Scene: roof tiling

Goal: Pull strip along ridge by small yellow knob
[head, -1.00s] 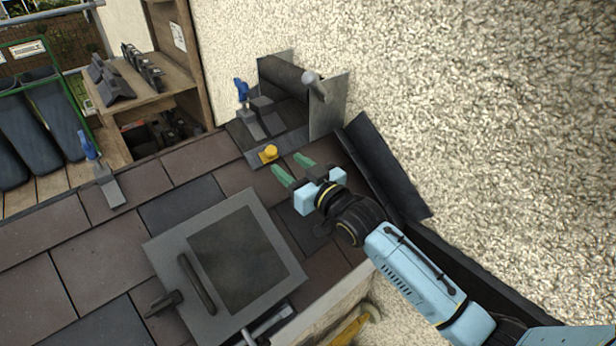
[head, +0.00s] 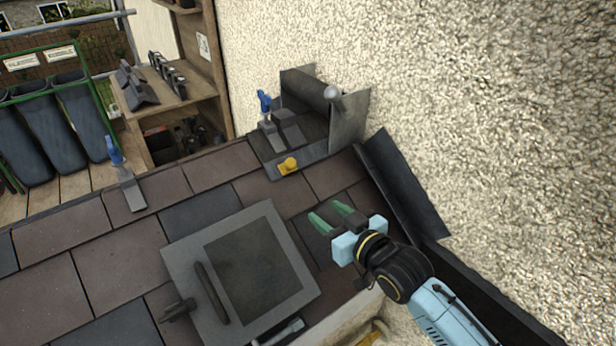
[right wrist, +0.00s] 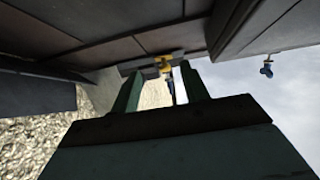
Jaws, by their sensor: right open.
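The small yellow knob (head: 288,165) sits on the front edge of a dark grey strip (head: 303,166) at the top of the tiled roof, beside the wall. My right gripper (head: 325,213) is open and empty, with green fingertips, over the tiles below and to the right of the knob, apart from it. In the right wrist view, the yellow knob (right wrist: 163,66) shows beyond and between the two green fingers (right wrist: 158,88). My left gripper is in neither view.
A framed grey hatch (head: 240,272) with a handle lies on the tiles at lower centre. Blue-handled clamps (head: 116,157) stand along the ridge. A dark flashing sheet (head: 402,185) leans near the pebbled wall (head: 470,110). Shelves (head: 165,90) stand at the back left.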

